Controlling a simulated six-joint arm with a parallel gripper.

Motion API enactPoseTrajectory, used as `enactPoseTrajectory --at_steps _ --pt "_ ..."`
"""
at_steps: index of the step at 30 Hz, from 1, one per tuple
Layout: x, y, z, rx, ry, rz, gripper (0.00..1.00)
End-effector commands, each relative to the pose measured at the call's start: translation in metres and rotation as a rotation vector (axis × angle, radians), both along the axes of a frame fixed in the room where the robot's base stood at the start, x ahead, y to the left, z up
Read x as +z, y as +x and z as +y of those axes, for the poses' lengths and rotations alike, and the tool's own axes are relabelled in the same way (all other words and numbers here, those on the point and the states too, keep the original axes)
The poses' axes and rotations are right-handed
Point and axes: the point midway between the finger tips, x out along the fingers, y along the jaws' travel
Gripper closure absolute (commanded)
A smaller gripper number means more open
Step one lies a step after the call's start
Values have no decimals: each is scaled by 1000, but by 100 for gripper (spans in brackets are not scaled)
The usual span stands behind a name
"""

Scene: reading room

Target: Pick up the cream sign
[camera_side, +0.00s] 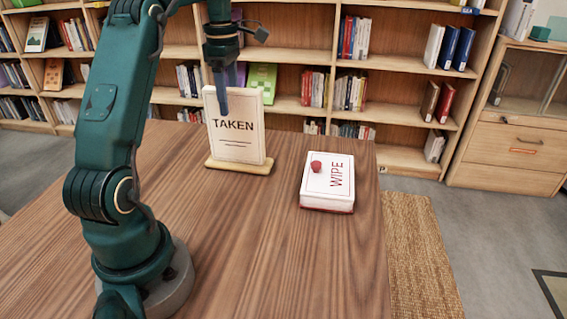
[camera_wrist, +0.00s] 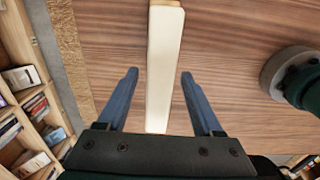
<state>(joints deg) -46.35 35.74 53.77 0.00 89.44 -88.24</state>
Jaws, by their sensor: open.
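The cream sign (camera_side: 236,140) reads "TAKEN" and stands upright on a light wooden base (camera_side: 240,166) on the table. In the wrist view the sign (camera_wrist: 161,70) is seen from above as a long pale strip. My gripper (camera_side: 221,105) is above and in front of the sign in the side view, its fingers overlapping the sign's upper part. In the wrist view my gripper (camera_wrist: 159,76) is open, with one blue finger on each side of the strip and gaps between fingers and sign.
A white box (camera_side: 328,182) marked "WIPE", with a red knob, lies on the table (camera_side: 260,250) right of the sign. Bookshelves (camera_side: 400,70) stand behind the table. The tabletop in front of the sign is clear.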

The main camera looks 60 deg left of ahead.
Motion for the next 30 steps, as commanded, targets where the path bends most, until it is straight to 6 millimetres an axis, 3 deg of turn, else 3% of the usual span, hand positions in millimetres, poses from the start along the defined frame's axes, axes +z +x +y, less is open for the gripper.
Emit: enactPoseTrajectory --at_steps 18,29,30 --pt "-54 1 -1 8 -16 15 32" --pt "-59 1 -1 8 -14 13 32" --pt "-59 1 -1 8 -14 13 48"
